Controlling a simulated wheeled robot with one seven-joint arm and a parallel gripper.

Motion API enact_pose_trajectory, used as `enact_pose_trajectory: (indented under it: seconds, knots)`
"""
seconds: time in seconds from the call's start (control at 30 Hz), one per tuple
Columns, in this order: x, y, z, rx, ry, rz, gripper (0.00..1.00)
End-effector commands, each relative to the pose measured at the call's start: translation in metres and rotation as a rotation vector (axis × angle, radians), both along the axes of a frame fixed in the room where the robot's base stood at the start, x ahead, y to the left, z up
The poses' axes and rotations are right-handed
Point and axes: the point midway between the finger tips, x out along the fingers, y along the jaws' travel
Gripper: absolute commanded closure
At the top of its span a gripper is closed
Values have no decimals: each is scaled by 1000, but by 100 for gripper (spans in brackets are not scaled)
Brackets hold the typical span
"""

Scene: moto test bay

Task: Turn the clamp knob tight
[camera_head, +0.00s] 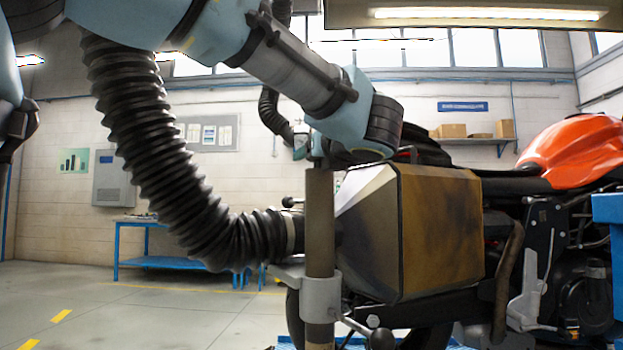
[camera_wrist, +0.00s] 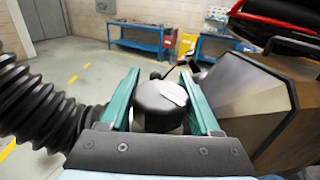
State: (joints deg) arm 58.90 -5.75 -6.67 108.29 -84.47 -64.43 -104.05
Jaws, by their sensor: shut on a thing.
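A round dark knob cap with a pale pointer-like mark (camera_wrist: 160,98) fills the gap between my two green fingers in the wrist view. My gripper (camera_wrist: 160,78) is shut on this knob, one finger on each side. In the head view, my gripper (camera_head: 318,160) reaches down near the top of a brown upright post (camera_head: 319,220). The knob itself cannot be made out there. A grey clamp collar (camera_head: 320,299) sits around the post lower down, with a lever and black ball (camera_head: 381,339) at its right.
A ribbed black hose (camera_head: 160,150) hangs left of the post and ends near it. A bronze-grey faceted box (camera_head: 420,225) on the motorcycle stands close on the right; the orange tank (camera_head: 575,150) is beyond. A blue bench (camera_head: 150,262) is at the back left. Left floor is open.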

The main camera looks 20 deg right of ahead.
Motion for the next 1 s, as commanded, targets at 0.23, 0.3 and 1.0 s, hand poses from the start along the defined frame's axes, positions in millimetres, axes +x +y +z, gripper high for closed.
enact_pose_trajectory:
  seconds: [0.23,0.3,1.0]
  knots:
    - [-1,-4,-7,-3,-1,-230,92]
    - [-1,-6,-6,-3,-1,-297,92]
    - [-7,-19,-1,0,2,-732,92]
